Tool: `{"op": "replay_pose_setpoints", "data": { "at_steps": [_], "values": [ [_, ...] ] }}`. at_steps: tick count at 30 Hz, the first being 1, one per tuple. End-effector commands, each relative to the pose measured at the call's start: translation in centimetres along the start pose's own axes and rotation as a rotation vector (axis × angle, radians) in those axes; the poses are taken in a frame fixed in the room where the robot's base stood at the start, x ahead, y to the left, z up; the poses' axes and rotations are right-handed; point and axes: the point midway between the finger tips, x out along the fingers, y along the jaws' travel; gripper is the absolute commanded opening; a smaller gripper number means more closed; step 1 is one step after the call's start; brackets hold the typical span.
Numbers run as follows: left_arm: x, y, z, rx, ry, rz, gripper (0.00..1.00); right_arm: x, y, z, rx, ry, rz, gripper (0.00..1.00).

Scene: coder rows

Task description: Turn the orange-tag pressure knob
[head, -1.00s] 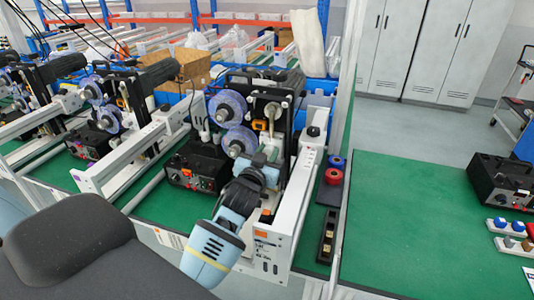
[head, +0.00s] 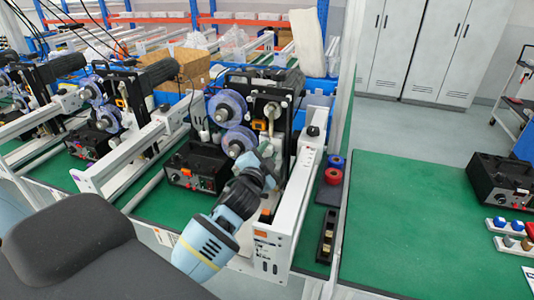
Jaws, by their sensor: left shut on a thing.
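My left gripper (head: 268,157) reaches up from the bottom to the middle of the nearest coder machine, below its metal roller and right of the lower blue reel (head: 238,141). Its jaws are shut on a small part that looks like the pressure knob; the hand and wrist hide it almost wholly. An orange tag (head: 260,234) is on the front end of this machine's white frame. A small orange block (head: 261,126) shows above the gripper. My right gripper is not in view.
A white side rail (head: 295,205) stands close right of my gripper, and a black control box (head: 196,168) is at left. Red and blue rolls (head: 334,170) lie beyond the rail. The green table (head: 420,215) at right is mostly clear.

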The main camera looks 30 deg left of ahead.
Motion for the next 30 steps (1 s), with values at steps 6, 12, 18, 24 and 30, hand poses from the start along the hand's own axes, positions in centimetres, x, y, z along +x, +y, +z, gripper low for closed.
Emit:
{"op": "replay_pose_setpoints", "data": {
  "at_steps": [6, 12, 18, 24, 30],
  "values": [
    [0.00, 0.04, 0.03, 0.048, -0.001, 0.001, 0.05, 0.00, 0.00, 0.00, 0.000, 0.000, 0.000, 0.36],
    [0.00, 0.06, 0.03, 0.057, -0.001, 0.001, 0.05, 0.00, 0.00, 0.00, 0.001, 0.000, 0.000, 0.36],
    [0.00, 0.06, 0.03, 0.057, -0.001, 0.001, 0.05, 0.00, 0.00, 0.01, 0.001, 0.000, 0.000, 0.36],
    [0.00, 0.05, 0.03, 0.056, -0.001, 0.001, 0.46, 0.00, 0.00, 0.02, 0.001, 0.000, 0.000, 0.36],
    [0.00, 0.04, 0.01, 0.056, 0.000, 0.001, 0.49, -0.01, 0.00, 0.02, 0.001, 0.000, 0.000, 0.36]
  ]
}}
